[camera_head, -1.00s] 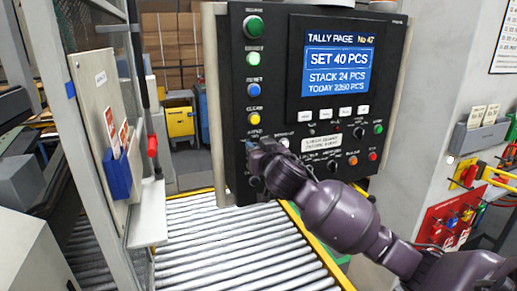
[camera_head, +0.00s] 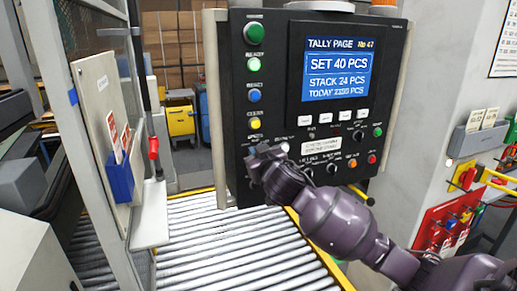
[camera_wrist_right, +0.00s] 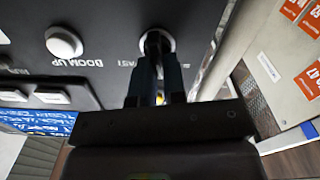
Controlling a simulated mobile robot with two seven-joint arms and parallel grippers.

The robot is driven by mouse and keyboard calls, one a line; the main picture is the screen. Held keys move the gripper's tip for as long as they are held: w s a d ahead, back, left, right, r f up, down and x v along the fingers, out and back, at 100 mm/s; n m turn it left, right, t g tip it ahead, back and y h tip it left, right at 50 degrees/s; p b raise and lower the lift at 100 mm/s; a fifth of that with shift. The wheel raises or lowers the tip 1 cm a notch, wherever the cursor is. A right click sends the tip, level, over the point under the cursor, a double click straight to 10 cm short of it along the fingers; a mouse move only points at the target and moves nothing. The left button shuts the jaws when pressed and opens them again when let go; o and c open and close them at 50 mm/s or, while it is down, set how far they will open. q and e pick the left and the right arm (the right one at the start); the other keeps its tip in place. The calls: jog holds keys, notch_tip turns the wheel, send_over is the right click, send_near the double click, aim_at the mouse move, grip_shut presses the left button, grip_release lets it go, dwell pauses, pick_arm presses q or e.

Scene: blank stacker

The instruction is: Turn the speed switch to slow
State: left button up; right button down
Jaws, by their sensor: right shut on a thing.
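The speed switch (camera_wrist_right: 153,40) is a dark knob in a pale ring on the black control panel, with the word FAST beside it in the right wrist view. My right gripper (camera_wrist_right: 157,70) has its two blue-grey fingers closed on this knob. The fingers cover part of it, so I cannot tell which way it points. In the head view my right gripper (camera_head: 256,160) is at the panel's lower left, and my purple wrist hides the switch. My left gripper is not in view.
The control panel (camera_head: 285,25) has a lit screen (camera_head: 337,65) and a column of coloured buttons above the gripper. A white button (camera_wrist_right: 63,43) sits beside the switch. A roller conveyor (camera_head: 225,245) runs below. A mesh guard with a blue holder (camera_head: 120,178) stands at left.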

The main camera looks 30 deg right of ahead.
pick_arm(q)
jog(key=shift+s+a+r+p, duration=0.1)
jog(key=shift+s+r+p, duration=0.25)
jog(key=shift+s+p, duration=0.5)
pick_arm(e)
jog(key=shift+a+f+n, duration=0.1)
jog(key=shift+a+n, duration=0.1)
jog(key=shift+n, duration=1.35)
jog(key=shift+a+f+n, duration=0.1)
jog(key=shift+a+n, duration=0.05)
jog(key=shift+n, duration=1.4)
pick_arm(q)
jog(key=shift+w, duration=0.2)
pick_arm(e)
jog(key=c, duration=1.2)
grip_release()
